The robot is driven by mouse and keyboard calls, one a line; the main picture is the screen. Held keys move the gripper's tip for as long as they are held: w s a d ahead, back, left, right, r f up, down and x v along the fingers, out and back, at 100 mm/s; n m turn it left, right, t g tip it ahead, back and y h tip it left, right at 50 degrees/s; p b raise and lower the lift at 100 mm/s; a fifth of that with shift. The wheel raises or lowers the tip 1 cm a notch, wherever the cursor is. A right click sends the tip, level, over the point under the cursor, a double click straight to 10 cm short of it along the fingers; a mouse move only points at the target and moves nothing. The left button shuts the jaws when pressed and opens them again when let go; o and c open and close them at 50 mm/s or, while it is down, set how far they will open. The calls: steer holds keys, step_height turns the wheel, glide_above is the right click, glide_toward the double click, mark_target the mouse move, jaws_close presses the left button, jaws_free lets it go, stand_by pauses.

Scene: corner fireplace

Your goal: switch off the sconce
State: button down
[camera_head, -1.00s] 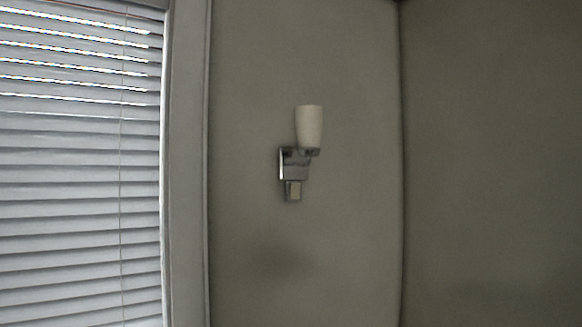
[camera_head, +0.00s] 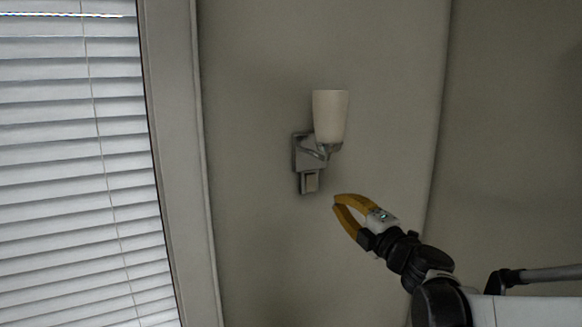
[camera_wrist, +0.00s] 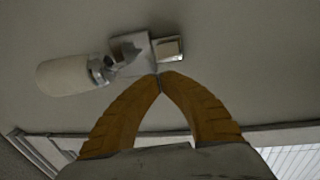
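The sconce has a cream cup-shaped shade (camera_head: 330,116) on a metal arm and a square metal wall plate (camera_head: 304,152). A small switch block with a beige face (camera_head: 312,182) hangs below the plate. In the wrist view the sconce lies sideways, with the shade (camera_wrist: 68,76) at left and the switch block (camera_wrist: 170,49) right of the plate. My gripper (camera_head: 335,203) has yellow fingers and is below and right of the switch block in the head view. In the wrist view its fingertips (camera_wrist: 160,77) meet, with nothing between them, and appear just below the plate and switch block.
A window with white blinds (camera_head: 75,170) and a pale frame (camera_head: 180,170) is left of the sconce. The wall (camera_head: 250,230) around the sconce is bare. A wall corner runs down to the right of it.

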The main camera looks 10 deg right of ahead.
mark_target(308, 178)
steer(key=shift+s, duration=0.2)
steer(key=p+x, duration=0.2)
steer(key=x, duration=1.1)
steer(key=shift+r, duration=0.1)
steer(key=shift+w+a, duration=0.15)
steer(key=shift+w, duration=0.4)
